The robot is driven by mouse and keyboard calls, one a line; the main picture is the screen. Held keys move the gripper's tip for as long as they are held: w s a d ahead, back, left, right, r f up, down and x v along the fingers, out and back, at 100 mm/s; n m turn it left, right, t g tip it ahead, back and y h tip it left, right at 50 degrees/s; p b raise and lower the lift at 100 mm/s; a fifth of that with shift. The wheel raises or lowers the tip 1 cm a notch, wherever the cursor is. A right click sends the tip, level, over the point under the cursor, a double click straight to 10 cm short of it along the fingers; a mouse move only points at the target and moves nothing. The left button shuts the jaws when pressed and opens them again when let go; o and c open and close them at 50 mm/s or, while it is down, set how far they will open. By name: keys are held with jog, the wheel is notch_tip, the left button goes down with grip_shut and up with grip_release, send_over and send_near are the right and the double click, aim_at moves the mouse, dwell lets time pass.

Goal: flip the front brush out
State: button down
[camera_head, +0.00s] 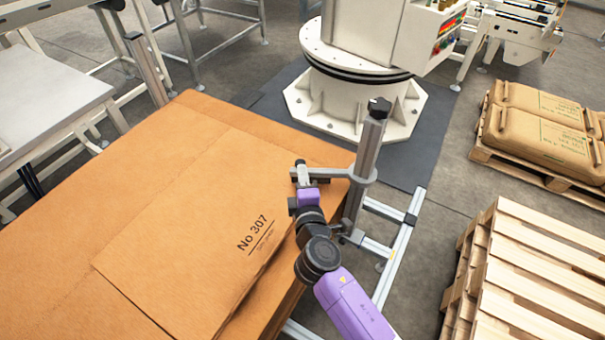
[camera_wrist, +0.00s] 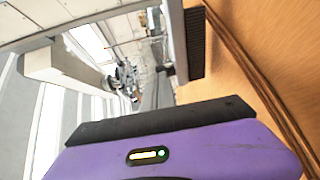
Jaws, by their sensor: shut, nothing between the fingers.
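In the wrist view, a dark ribbed strip (camera_wrist: 194,45), which looks like the front brush, stands beside the pale post (camera_wrist: 176,40), close to the stack's side. In the head view I cannot make out the brush. My gripper (camera_head: 300,172) is shut and empty, at the left end of the bracket arm; I cannot tell whether it touches. Its fingertips are hidden in the wrist view.
A second post (camera_head: 146,68) stands at the stack's far left corner. An aluminium floor frame (camera_head: 398,250) runs right of my arm. Empty wooden pallets (camera_head: 540,270) and a pallet with brown sacks (camera_head: 540,120) stand at right. A white machine base (camera_head: 355,100) is behind the post.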

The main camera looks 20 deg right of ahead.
jog(key=shift+w, duration=0.1)
